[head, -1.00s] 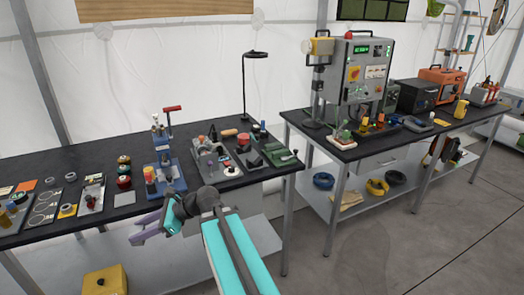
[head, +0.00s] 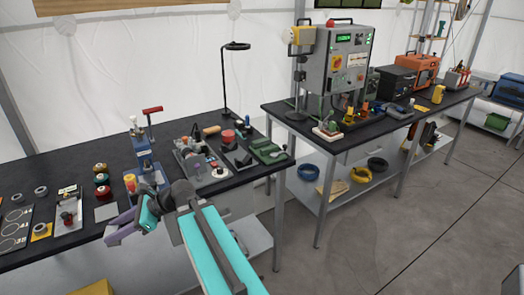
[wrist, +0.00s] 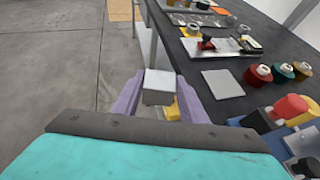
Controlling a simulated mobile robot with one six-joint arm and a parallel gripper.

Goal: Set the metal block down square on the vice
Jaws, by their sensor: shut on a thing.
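My gripper (wrist: 157,100) has purple fingers shut on a metal block (wrist: 158,88), a light grey box shape, in the wrist view. The held block is off the bench, in front of its edge, with floor behind it. In the head view my gripper (head: 118,231) is at the lower left, and I cannot make out the block there. A green device with a silver handle (head: 268,152), which looks like the vice, sits at the right end of the near bench. It is well to the right of my gripper and out of the wrist view.
The near black bench (head: 60,175) holds a blue press with a red lever (head: 143,155), spools (head: 101,180), a flat grey plate (wrist: 222,83) and trays. A tall black lamp (head: 224,85) stands behind the vice. A second bench (head: 330,142) carries a large grey machine (head: 345,65).

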